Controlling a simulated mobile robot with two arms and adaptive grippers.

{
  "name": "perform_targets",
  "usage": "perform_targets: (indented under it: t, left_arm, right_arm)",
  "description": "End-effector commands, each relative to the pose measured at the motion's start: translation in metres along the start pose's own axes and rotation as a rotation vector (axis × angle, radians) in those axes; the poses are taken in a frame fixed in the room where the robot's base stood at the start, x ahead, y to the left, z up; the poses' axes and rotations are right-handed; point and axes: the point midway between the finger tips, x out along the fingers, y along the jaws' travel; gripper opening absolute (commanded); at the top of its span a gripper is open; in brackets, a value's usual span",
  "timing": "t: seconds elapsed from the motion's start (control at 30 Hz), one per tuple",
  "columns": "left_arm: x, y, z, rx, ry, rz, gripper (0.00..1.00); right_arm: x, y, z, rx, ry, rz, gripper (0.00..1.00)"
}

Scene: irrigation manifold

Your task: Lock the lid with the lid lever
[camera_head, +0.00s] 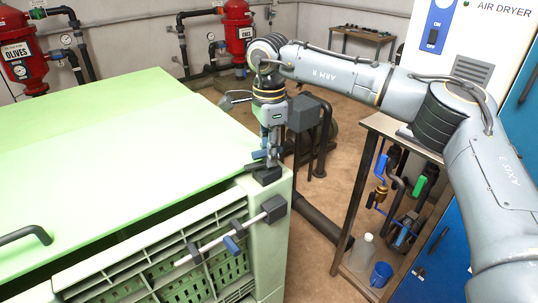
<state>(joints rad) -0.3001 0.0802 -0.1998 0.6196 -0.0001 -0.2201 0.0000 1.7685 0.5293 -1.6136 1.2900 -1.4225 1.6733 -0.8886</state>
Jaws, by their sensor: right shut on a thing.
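The pale green lid (110,130) covers the top of a large green bin (268,235). A dark gap shows along the lid's front edge. My right gripper (270,155) points down at the bin's near right corner. It is shut on a small dark lever (256,166) beside the lid's corner, which I take to be the lid lever. A black block (267,176) sits just under the fingers. The fingers partly hide the lever, so its exact angle is unclear. My left gripper is out of view.
A metal rod with a blue grip (232,245) and a black end block (275,208) runs along the bin's slatted front. A black handle (28,235) is at the left. A metal stand (345,215) with hoses is at the right. Red filters (238,30) stand behind.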

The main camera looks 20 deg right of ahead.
Motion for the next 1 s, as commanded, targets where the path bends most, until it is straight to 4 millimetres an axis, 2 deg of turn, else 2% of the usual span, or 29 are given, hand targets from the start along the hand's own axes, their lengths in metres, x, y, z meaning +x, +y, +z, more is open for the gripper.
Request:
perform_targets:
  t: [0.3,1.0]
  left_arm:
    - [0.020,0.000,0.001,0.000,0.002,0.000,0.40]
    - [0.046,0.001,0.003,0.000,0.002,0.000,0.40]
  right_arm:
    - [0.003,0.001,0.001,0.298,-0.002,-0.001,0.00]
    - [0.001,0.004,0.002,0.958,-0.002,0.000,0.00]
